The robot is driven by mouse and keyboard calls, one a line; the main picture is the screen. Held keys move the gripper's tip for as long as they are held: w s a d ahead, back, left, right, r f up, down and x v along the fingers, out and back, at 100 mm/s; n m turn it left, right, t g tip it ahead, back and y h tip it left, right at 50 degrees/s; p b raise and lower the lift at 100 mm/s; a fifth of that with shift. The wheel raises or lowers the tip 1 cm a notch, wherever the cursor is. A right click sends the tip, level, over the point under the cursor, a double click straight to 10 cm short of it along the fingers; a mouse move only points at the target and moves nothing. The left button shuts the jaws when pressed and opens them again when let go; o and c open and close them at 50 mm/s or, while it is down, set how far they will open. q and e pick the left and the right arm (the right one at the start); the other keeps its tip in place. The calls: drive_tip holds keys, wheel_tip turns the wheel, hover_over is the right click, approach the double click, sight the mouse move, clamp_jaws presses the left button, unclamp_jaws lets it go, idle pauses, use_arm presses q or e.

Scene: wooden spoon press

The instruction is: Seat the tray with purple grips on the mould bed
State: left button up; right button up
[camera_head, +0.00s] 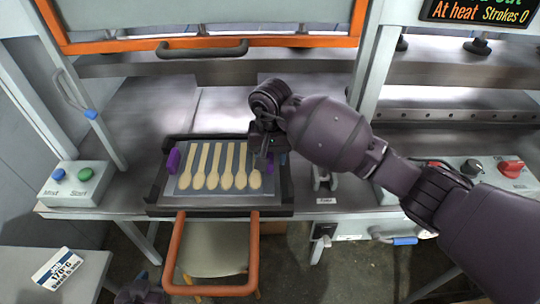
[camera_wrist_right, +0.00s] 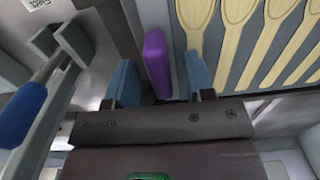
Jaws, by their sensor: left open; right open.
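The tray (camera_head: 216,188) is a grey plate carrying several wooden spoons. It lies in a dark frame (camera_head: 165,203) at the front edge of the press table. One purple grip (camera_head: 173,161) stands at its left side. My right gripper (camera_head: 266,152) is down at the tray's right side and hides most of that end. In the right wrist view its open blue fingers (camera_wrist_right: 160,85) stand on either side of the other purple grip (camera_wrist_right: 156,60), with gaps showing. My left gripper (camera_head: 140,291) is low at the bottom edge, away from the tray, only partly visible.
A bare metal surface (camera_head: 225,108) lies behind the tray, below a raised orange-edged guard (camera_head: 210,43). A button box (camera_head: 75,183) stands at left and a control panel (camera_head: 480,172) at right. An orange-framed stool (camera_head: 176,245) stands in front. The display reads "At heat Strokes 0".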

wheel_tip(320, 180, up, 10)
drive_tip(key=s+a+f+m+g+y, duration=0.1)
drive_tip(key=s+a+m+g+y, duration=0.15)
drive_tip(key=s+a+y, duration=0.5)
wheel_tip(320, 180, up, 9)
drive_tip(key=s+m+t+y, duration=0.1)
drive_tip(key=m+t+y, duration=0.4)
drive_tip(key=m+y, duration=0.9)
drive_tip(key=w+d+f+m+t+h, duration=0.25)
drive_tip(key=d+m+t+h, duration=0.7)
drive_tip(key=m, duration=0.85)
drive_tip(key=w+d+f+m+t+h, duration=0.1)
drive_tip(key=d+f+m+t+h, duration=0.2)
drive_tip(key=d+m+t+h, duration=1.1)
drive_tip(key=s+d+f+m+g, duration=0.5)
drive_tip(key=s+f+m+g, duration=0.2)
drive_tip(key=f+m+g, duration=0.15)
drive_tip(key=s+d+f+m+g, duration=0.5)
drive_tip(key=s+f+m+g, duration=0.25)
drive_tip(key=m, duration=0.25)
drive_tip(key=s+d+f+m+g+y, duration=0.1)
drive_tip(key=s+f+m+g, duration=0.15)
drive_tip(key=s, duration=0.35)
drive_tip(key=s+f+m+g, duration=0.2)
drive_tip(key=s+g, duration=0.2)
drive_tip(key=s, duration=0.3)
drive_tip(key=w+f+t, duration=0.8)
drive_tip(key=f, duration=0.2)
drive_tip(key=shift+y, duration=0.4)
